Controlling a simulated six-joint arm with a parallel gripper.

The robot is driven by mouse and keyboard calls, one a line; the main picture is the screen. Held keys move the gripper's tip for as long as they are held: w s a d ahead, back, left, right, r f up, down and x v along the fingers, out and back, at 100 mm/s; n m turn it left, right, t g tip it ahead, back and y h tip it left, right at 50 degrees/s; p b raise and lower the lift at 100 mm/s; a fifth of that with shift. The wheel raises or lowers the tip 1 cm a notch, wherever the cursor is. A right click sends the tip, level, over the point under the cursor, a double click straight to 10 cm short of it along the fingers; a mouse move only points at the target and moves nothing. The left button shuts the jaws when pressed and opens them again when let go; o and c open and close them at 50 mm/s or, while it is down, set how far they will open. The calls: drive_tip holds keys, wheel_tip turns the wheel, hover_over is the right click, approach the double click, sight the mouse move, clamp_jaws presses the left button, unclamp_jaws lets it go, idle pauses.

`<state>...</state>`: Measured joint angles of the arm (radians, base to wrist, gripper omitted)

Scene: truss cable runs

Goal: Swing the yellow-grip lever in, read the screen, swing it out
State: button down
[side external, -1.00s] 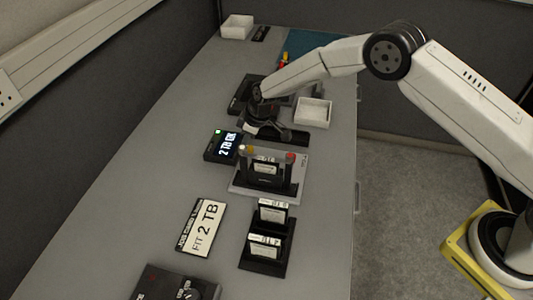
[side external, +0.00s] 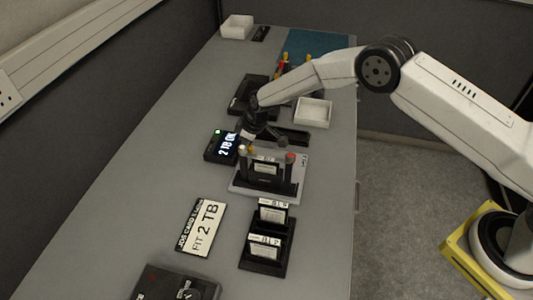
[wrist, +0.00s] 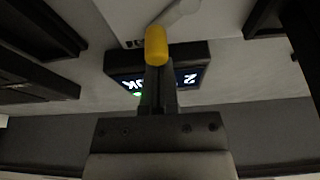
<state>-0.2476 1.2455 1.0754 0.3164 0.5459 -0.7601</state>
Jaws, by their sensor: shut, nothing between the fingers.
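The yellow-grip lever (side external: 250,149) is at the left end of a grey dock (side external: 235,187). In the wrist view its yellow grip (wrist: 156,42) shows just beyond my fingertips. My gripper (side external: 244,139) is shut with nothing held, close beside the lever; I cannot tell whether they touch. The black screen box (side external: 210,154) stands left of the dock. Its screen (side external: 227,146) is lit and reads "2 TB OK", with a green light at its corner. In the wrist view the screen (wrist: 187,78) is partly hidden by my fingers.
The dock also has a white knob, a red knob (side external: 290,157) and a labelled drive. A black rack (side external: 264,268) with two drives and a "FIT 2 TB" card (side external: 200,226) lie nearer. A white tray (side external: 313,111) stands behind. The bench's left side is clear.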

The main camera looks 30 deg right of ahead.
drive_tip(key=shift+d+m+t+h, duration=0.2)
drive_tip(key=shift+d+m, duration=0.1)
drive_tip(key=shift+m, duration=0.45)
drive_tip(key=shift+d+m+t+h, duration=0.1)
drive_tip(key=shift+d+m+h, duration=0.15)
drive_tip(key=shift+m, duration=0.5)
drive_tip(key=shift+d, duration=0.1)
drive_tip(key=shift+s+d+m+h, duration=0.1)
drive_tip(key=shift+d+m+h, duration=0.15)
drive_tip(key=shift+m, duration=0.5)
drive_tip(key=shift+d+m+h, duration=0.1)
drive_tip(key=shift+d+m, duration=0.25)
drive_tip(key=shift+m, duration=0.4)
drive_tip(key=shift+s+d, duration=0.35)
drive_tip(key=shift+d, duration=0.3)
drive_tip(key=shift+s+d, duration=0.5)
drive_tip(key=shift+s, duration=0.1)
drive_tip(key=shift+w+d, duration=0.1)
drive_tip(key=shift+d, duration=0.15)
drive_tip(key=shift+w+d, duration=0.1)
drive_tip(key=shift+d, duration=0.4)
